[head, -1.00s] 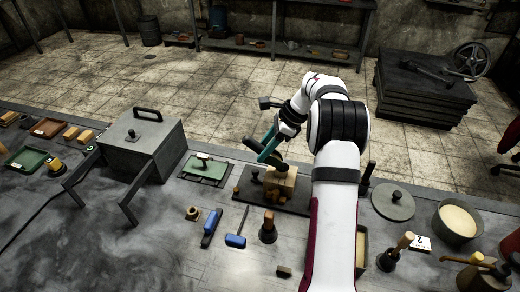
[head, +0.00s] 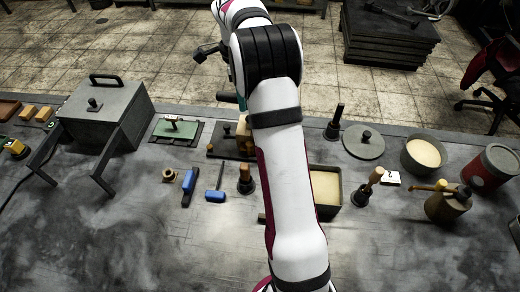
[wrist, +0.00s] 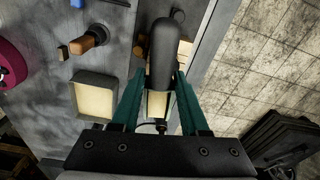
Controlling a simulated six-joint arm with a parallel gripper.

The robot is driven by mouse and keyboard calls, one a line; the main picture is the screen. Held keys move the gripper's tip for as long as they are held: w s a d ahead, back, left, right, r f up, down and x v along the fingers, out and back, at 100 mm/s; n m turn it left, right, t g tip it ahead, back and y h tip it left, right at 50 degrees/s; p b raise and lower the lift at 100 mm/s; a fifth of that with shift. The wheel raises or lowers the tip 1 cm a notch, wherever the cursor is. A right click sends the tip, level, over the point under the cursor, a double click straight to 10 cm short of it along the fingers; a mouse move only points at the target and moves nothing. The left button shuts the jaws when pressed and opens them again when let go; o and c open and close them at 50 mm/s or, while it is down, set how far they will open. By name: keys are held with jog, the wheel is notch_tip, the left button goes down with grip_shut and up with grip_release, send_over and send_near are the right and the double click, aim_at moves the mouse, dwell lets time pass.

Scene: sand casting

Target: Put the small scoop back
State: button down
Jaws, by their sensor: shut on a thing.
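My gripper (wrist: 160,78) shows in the wrist view with its two teal fingers shut on a dark, rounded handle, which I take to be the small scoop (wrist: 163,48). The handle points away from me, over the moulding board and its wooden block. The scoop's bowl cannot be made out clearly. In the head view my own arm hides most of the gripper. Only a bit of teal and a dark handle end (head: 228,97) show left of the arm, above the wooden block (head: 243,130).
A sand box (head: 329,205) lies right of my arm, with a lid (head: 363,142) and sand bowl (head: 405,160) behind it. The front left bench is clear.

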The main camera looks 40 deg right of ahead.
jog(key=s+d+f+m, duration=0.1)
jog(key=s+m, duration=0.4)
jog(key=s, duration=0.6)
jog(key=s+d+f+m, duration=0.2)
jog(key=s+m, duration=0.4)
jog(key=s, duration=0.4)
jog(key=shift+y, duration=0.3)
jog(key=w+a+f, duration=0.2)
jog(key=w+f, duration=0.1)
jog(key=w+a+f, duration=0.2)
jog(key=w+f, duration=0.1)
jog(key=w+a+f, duration=0.2)
jog(key=w+f, duration=0.1)
jog(key=f, duration=0.1)
jog(key=shift+w, duration=0.2)
jog(key=shift+f+t, duration=0.25)
jog(key=shift+t, duration=0.05)
jog(key=shift+f, duration=0.15)
jog(key=c, duration=0.7)
grip_release()
